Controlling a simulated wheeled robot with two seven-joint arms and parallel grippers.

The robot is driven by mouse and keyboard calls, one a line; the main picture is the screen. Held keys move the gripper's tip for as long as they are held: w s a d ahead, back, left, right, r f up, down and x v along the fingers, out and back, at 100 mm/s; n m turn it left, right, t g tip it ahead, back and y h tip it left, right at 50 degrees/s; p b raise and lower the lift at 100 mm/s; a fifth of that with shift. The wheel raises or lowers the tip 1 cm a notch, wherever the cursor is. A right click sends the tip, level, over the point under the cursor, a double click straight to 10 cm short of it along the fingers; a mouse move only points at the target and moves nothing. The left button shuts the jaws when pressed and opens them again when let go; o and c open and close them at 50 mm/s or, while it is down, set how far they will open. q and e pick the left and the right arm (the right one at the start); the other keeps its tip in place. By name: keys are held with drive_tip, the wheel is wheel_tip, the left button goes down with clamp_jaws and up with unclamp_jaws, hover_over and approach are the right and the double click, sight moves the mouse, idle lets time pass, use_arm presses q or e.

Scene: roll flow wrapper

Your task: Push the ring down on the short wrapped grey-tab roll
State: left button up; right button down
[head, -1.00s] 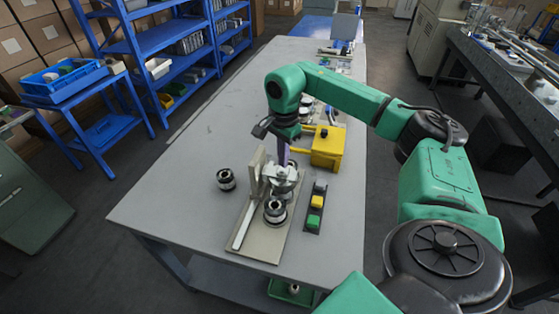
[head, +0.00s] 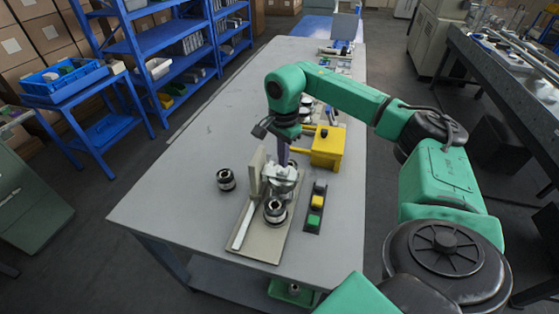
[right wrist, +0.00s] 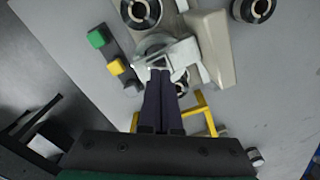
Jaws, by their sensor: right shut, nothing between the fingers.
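My right gripper (head: 284,164) points down at a pale metal and white part on the beige fixture (head: 262,240). In the right wrist view its dark fingers (right wrist: 163,76) are together and empty, with their tips at the pale ring-like part (right wrist: 172,52); I cannot tell whether they touch it. The roll under them is mostly hidden. A black-and-white roll (head: 274,210) sits on the near part of the fixture. Another roll (head: 226,179) stands on the table to the left. I cannot make out which roll has the grey tab. My left gripper is not in view.
A strip with green (head: 314,222), yellow (head: 317,202) and grey blocks stands right of the fixture. A yellow box (head: 328,147) with arms is behind it, close to my gripper. The fixture has an upright beige wall (head: 256,172). The left of the table (head: 180,190) is clear.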

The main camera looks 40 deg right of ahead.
sight(283, 170)
drive_tip(key=shift+f, duration=0.1)
drive_tip(key=shift+f+b, duration=1.4)
drive_tip(key=shift+f, duration=0.7)
drive_tip(key=shift+r, duration=0.1)
wheel_tip(283, 170, up, 9)
drive_tip(key=p, duration=0.7)
drive_tip(key=shift+f, duration=0.25)
